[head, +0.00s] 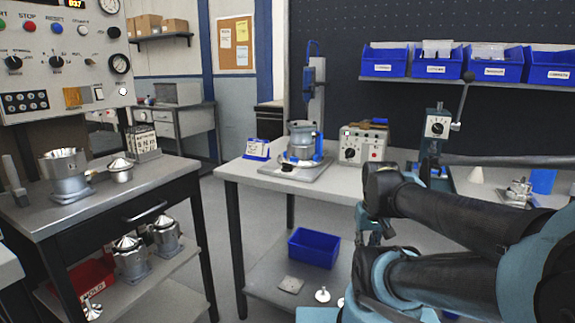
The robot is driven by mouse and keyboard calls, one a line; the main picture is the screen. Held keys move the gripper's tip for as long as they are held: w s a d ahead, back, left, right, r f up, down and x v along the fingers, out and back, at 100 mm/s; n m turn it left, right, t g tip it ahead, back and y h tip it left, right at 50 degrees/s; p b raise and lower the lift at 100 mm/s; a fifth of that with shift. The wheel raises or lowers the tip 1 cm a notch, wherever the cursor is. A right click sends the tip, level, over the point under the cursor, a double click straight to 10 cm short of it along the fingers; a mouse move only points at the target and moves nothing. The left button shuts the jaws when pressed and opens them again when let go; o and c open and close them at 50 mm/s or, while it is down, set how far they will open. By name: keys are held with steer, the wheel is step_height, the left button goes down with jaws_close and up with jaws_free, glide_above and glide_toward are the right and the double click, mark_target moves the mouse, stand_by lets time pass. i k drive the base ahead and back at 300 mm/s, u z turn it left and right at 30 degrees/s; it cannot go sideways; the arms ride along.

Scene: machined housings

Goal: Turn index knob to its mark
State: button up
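No knob in the head view carries a readable "index" label, so I cannot tell for sure which one is the index knob. A black knob (287,167) sits low at the front of the fixture (300,172) on the middle bench, below a machined housing (302,139). A grey control box (362,146) to its right has a black dial knob (350,153) on its face. No mark can be made out on either. My arm fills the lower right of the view, well apart from the fixture. My gripper's fingers do not show.
The middle bench (240,170) has a blue card holder (257,149) at its left. A lever press (437,130) stands at right, partly behind my arm. A cart (120,196) with housings and a control panel (62,60) stand at left. Floor is open between them.

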mark_target(286, 167)
steer(key=k, duration=1.05)
steer(key=u, duration=0.45)
steer(key=i, duration=1)
